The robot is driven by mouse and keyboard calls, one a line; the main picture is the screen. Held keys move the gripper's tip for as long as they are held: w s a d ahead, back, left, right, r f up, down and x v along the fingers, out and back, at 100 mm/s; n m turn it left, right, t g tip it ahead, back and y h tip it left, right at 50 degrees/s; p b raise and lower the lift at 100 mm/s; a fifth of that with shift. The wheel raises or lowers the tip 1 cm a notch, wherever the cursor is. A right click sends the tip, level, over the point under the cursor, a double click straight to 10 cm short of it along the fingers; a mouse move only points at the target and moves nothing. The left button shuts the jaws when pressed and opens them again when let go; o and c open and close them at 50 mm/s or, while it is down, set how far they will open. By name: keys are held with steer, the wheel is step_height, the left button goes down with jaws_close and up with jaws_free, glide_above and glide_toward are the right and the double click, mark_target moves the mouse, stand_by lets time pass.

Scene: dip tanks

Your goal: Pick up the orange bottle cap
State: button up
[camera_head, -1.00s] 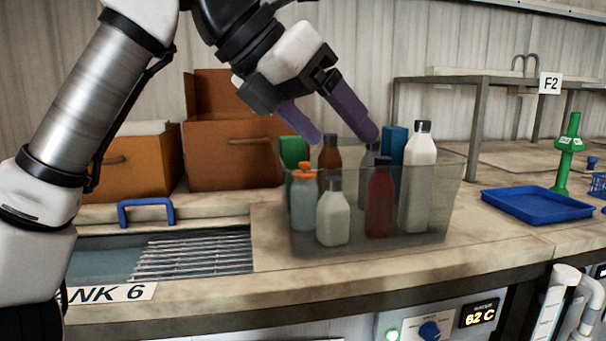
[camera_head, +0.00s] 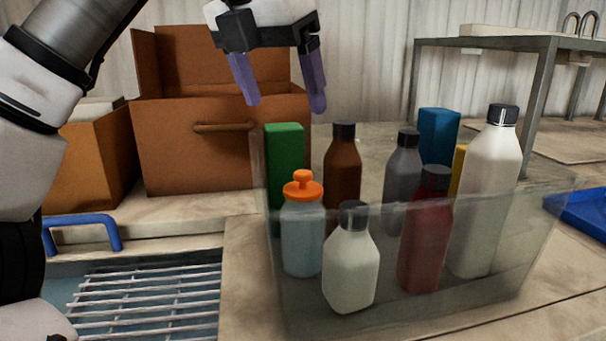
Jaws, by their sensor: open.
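The orange bottle cap (camera_head: 302,187) sits on a pale blue-grey bottle (camera_head: 303,240). That bottle stands upright at the left side of a clear bin (camera_head: 440,305). The cap has a wide base with a small knob on top. My gripper (camera_head: 284,106) is open and empty, with two purple fingers pointing down. It shows above and a little left of the cap in the picture, in front of the brown box, apart from the cap. Nothing hides the cap.
The bin also holds a white bottle (camera_head: 351,265), a red bottle (camera_head: 425,235), a tall white bottle (camera_head: 488,190), a brown bottle (camera_head: 342,165), a grey bottle (camera_head: 403,175) and a green box (camera_head: 284,160). A brown box (camera_head: 180,150) stands behind; a tank grate (camera_head: 150,295) lies left.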

mark_target(303, 172)
steer(key=x, duration=0.8)
steer(key=shift+d+f, duration=0.1)
steer(key=shift+f, duration=0.05)
steer(key=shift+p+x, duration=0.4)
steer(key=shift+x, duration=2.3)
steer(key=c, duration=1.1)
